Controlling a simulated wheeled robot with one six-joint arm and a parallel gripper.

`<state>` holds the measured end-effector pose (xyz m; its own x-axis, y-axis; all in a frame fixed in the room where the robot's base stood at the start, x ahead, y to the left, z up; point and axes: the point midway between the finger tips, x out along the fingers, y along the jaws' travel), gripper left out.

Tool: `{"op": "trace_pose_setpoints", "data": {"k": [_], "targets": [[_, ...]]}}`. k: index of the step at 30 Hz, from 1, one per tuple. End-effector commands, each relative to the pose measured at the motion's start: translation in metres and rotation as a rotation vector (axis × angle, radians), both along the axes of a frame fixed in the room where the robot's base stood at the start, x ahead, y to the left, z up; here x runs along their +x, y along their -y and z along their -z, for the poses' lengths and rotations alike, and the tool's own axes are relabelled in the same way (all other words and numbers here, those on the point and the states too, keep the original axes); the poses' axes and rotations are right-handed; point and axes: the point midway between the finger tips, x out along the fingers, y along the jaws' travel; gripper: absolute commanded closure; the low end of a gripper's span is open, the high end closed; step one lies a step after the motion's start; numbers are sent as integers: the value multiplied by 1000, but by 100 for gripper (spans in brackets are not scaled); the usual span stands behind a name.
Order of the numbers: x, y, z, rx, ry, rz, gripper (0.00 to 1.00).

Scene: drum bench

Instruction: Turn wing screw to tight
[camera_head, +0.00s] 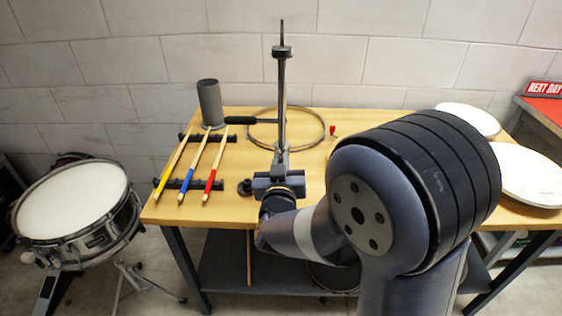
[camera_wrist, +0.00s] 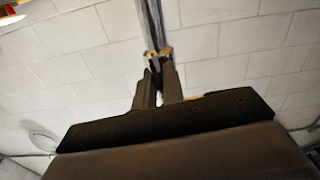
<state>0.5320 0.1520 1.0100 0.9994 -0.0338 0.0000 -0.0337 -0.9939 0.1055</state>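A dark upright stand (camera_head: 281,95) rises from the bench. In the wrist view its post (camera_wrist: 153,22) runs up from a small brass-coloured and dark fitting (camera_wrist: 158,53) near my fingertips. I cannot make out the wing screw's shape or angle. My gripper (camera_head: 283,160) is at the stand's lower part, and its body and my arm hide the screw in the head view. In the wrist view my gripper (camera_wrist: 157,70) has its two fingers close together with a narrow gap between them, tips at the fitting. Whether they clamp it is unclear.
Yellow, blue and red sticks (camera_head: 203,165) lie on a dark rack at the bench's left. A grey cylinder (camera_head: 210,103) and a metal hoop (camera_head: 318,124) are behind. White drumheads (camera_head: 530,174) lie at right. A drum (camera_head: 75,205) stands left of the bench.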

Motion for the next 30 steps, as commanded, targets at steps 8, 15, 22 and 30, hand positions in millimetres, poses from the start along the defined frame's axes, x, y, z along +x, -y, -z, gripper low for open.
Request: {"op": "trace_pose_setpoints", "data": {"k": [8, 15, 22, 30], "targets": [[0, 0, 0, 5, 0, 0, 100], [0, 0, 5, 144, 8, 0, 100], [0, 0, 2, 263, 11, 0, 100], [0, 0, 0, 272, 9, 0, 100]]}}
